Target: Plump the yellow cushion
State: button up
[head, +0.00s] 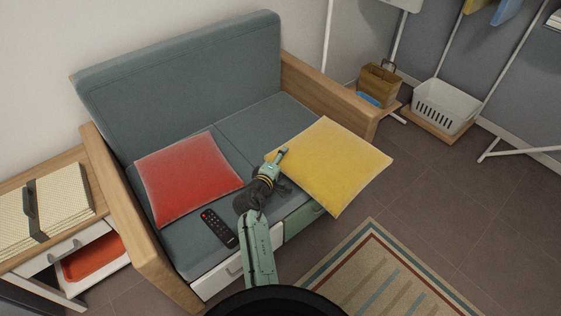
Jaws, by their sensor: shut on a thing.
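The yellow cushion (335,165) is at the right front of the grey-green sofa, tilted in the picture and reaching out past the sofa's front edge. My gripper (279,157) is shut on the cushion's left edge. The fingertips and the pinched bit of fabric are small in the head view. My arm comes up from the bottom of the picture and hides part of the sofa's front. Whether the cushion's underside touches the seat cannot be seen.
A red cushion (187,178) and a black remote (219,228) lie on the sofa seat (262,124) to the left. A wooden armrest (328,92) stands behind the yellow cushion. A striped rug (385,275) lies in front. At left, a drawer with a red tray (92,257) is open.

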notch_tip(320, 180, up, 8)
jog(key=p, duration=0.5)
jog(key=shift+f, duration=0.15)
notch_tip(320, 180, down, 10)
jog(key=b, duration=0.8)
jog(key=shift+r, duration=0.35)
jog(key=shift+f, duration=0.15)
